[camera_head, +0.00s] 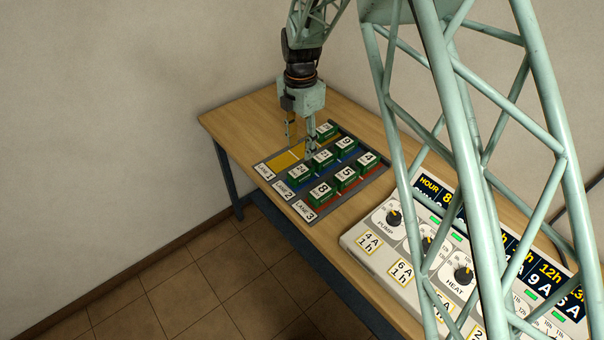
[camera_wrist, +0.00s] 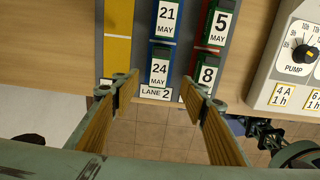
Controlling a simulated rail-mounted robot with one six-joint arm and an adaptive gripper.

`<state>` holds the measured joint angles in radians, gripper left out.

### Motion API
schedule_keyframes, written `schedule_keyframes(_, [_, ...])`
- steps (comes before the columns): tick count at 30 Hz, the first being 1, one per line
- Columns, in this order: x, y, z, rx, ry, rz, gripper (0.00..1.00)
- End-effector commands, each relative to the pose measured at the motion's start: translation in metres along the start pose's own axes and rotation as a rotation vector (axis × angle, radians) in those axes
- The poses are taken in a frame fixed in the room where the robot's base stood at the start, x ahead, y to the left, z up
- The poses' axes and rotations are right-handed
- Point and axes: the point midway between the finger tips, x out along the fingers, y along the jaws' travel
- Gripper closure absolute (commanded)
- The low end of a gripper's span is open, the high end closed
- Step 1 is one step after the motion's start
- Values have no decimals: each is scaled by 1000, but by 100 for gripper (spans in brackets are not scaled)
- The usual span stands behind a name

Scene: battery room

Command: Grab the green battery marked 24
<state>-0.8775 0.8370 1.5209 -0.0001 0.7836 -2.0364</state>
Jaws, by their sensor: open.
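The green battery marked 24 (camera_head: 300,174) stands at the near end of lane 2, by its lane label. In the wrist view its white face reads 24 MAY (camera_wrist: 160,70), just beyond the gap between my fingertips. My gripper (camera_head: 300,148) points down over the near part of the rack; it also shows in the wrist view (camera_wrist: 156,92). It is open, with nothing between its fingers. In the head view one fingertip overlaps the area right behind battery 24; I cannot tell its exact height or whether it touches.
The grey rack (camera_head: 312,213) holds several other green batteries: 21 (camera_wrist: 167,22) behind 24, and 8 (camera_wrist: 207,75) and 5 (camera_wrist: 220,28) in red lane 3. Yellow lane 1 (camera_wrist: 118,50) is bare at its near end. A control panel (camera_head: 377,240) stands to the right.

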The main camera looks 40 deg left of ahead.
Motion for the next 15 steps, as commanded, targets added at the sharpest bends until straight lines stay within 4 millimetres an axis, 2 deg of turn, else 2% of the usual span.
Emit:
schedule_keyframes(10, [2, 0, 0, 1, 0, -1, 60])
schedule_keyframes(15, [14, -1, 0, 1, 1, -3, 60])
